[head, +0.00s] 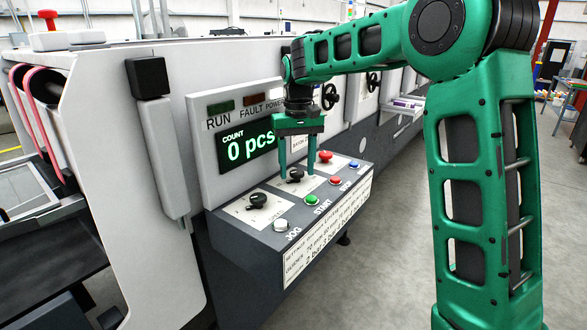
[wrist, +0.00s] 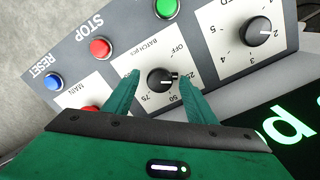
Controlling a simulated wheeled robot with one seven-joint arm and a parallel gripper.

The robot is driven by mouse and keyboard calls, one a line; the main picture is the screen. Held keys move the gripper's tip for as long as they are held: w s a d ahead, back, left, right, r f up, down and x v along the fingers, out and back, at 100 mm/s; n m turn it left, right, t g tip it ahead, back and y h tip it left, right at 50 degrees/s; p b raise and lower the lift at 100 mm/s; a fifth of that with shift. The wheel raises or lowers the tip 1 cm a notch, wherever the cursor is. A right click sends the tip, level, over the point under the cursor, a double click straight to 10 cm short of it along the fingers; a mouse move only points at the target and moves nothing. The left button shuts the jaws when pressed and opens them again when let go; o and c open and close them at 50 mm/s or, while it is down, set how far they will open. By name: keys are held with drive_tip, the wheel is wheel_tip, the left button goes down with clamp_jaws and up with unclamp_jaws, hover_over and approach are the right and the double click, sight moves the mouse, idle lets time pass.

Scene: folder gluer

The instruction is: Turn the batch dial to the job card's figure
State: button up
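The batch dial (wrist: 160,80) is a black knob on a white plate marked "BATCH pcs", with OFF, 50 and 75 legible around it. Its pale mark seems to point right in the wrist view, near a partly hidden figure; I cannot read the setting surely. In the head view the dial (head: 296,175) sits on the sloping control panel. My gripper (head: 297,172) points down over it, open, one finger on each side of the knob. Contact cannot be told. A white card (head: 298,144) behind my gripper is partly hidden; its figure is not readable.
A second black dial (head: 258,200) is left of the batch dial. A red knob (head: 325,157) is beyond it. White, green, red and blue buttons line the panel's front edge. The display (head: 248,147) reads 0 pcs. Open floor lies right of the panel.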

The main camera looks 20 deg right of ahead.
sight(297, 172)
drive_tip(key=shift+r, duration=0.1)
drive_tip(key=shift+r, duration=0.3)
wheel_tip(297, 172, up, 10)
idle(0.3)
idle(0.3)
drive_tip(key=s+d+f+m, duration=0.2)
drive_tip(key=s+d+f, duration=0.1)
drive_tip(key=s+d, duration=0.55)
drive_tip(key=s+d+f+m, duration=0.1)
drive_tip(key=s+d+f, duration=0.2)
drive_tip(key=s+d, duration=0.55)
drive_tip(key=s+f+m, duration=0.1)
drive_tip(key=s+f, duration=0.5)
drive_tip(key=s, duration=0.5)
drive_tip(key=s+f+m, duration=0.2)
drive_tip(key=s+f, duration=0.4)
drive_tip(key=s, duration=0.6)
drive_tip(key=shift+d+f, duration=0.2)
drive_tip(key=shift+d, duration=0.15)
